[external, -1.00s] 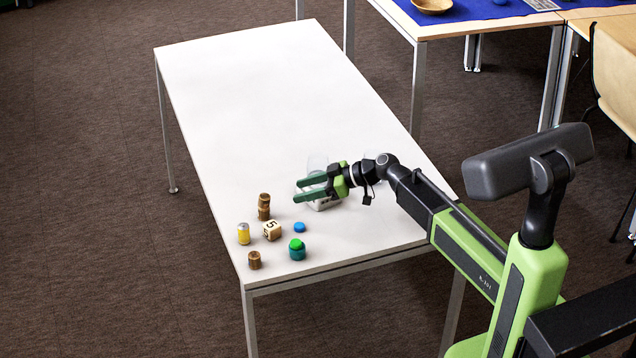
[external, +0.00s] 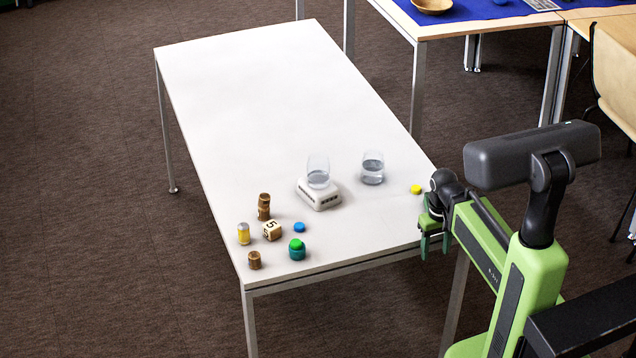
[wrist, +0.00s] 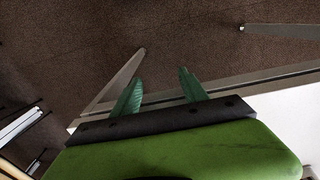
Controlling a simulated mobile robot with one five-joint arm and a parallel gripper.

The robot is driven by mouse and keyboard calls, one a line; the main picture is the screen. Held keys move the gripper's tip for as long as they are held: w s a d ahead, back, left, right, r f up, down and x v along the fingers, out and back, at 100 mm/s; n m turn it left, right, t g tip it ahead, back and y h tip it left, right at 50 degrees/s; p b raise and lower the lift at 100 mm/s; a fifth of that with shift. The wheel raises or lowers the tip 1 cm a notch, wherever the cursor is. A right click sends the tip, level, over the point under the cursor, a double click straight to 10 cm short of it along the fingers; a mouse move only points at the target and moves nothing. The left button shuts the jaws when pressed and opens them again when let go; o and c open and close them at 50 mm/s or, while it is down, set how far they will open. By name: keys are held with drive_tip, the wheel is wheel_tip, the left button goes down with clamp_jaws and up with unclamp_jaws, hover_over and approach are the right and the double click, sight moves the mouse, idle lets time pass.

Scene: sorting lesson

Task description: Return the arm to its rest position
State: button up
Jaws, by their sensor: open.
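My gripper (external: 434,243) hangs folded in close to my body at the right front edge of the white table (external: 262,95), its green fingers pointing down. In the wrist view my gripper (wrist: 158,92) shows two green fingers spread apart with nothing between them. Beyond the fingers are a table edge, a table leg (wrist: 120,80) and brown carpet.
The table's far half is clear.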

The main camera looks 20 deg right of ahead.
wheel_tip(320, 180, up, 16)
drive_tip(key=p, duration=1.3)
drive_tip(key=shift+f, duration=0.2)
